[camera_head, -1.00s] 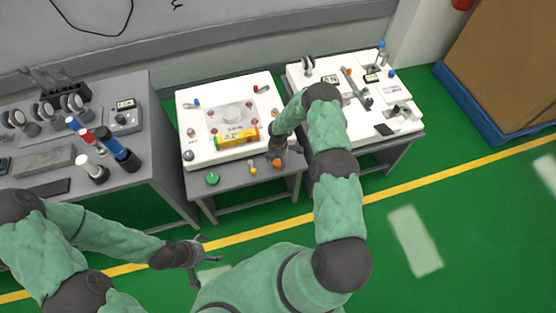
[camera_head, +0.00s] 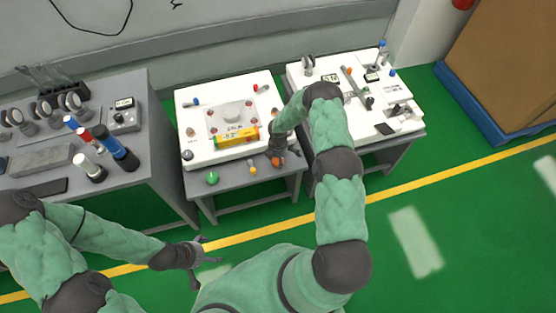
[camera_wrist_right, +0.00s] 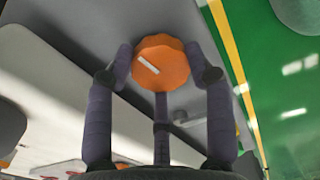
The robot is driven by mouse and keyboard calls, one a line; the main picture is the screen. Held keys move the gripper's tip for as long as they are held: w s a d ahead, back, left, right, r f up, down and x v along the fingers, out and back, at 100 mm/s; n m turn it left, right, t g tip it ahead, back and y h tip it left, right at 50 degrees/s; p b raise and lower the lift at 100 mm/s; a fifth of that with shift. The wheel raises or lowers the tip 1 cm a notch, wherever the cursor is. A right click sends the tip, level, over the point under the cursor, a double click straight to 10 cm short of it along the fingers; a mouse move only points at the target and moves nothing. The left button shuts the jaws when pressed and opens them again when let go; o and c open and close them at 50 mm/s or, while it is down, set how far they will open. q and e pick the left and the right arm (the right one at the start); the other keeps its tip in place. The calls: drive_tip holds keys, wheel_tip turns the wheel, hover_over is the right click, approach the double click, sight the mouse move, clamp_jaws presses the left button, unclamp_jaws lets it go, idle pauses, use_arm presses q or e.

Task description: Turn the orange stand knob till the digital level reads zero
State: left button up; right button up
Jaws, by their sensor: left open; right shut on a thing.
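The orange knob (camera_wrist_right: 160,64) has a white mark on its face and sits between the fingers of my right gripper (camera_wrist_right: 163,70) in the right wrist view. The right gripper is shut on it. In the head view this knob (camera_head: 277,161) is at the front right of the middle table, mostly covered by the right gripper (camera_head: 279,155). The yellow-orange digital level (camera_head: 236,136) lies on the white stand top (camera_head: 202,158); its reading is too small to tell. My left gripper (camera_head: 196,264) is open and empty, low in front of the tables.
A green knob (camera_head: 212,178) and a yellow knob (camera_head: 252,168) stand on the middle table's front ledge. The left grey bench (camera_head: 155,150) holds bottles and instruments. The right white table (camera_head: 405,125) holds small tools. Green floor lies in front.

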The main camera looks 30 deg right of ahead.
drive_tip(key=m+b, duration=0.3)
drive_tip(key=m, duration=0.2)
drive_tip(key=shift+f+m, duration=0.1)
drive_tip(key=shift+m, duration=0.2)
drive_tip(key=m+b, duration=0.2)
drive_tip(key=m, duration=0.2)
drive_tip(key=shift+m, duration=0.7)
drive_tip(key=o, duration=1.2)
drive_tip(key=shift+c, duration=0.2)
drive_tip(key=shift+r, duration=0.2)
wheel_tip(320, 180, up, 12)
drive_tip(key=shift+f, duration=0.15)
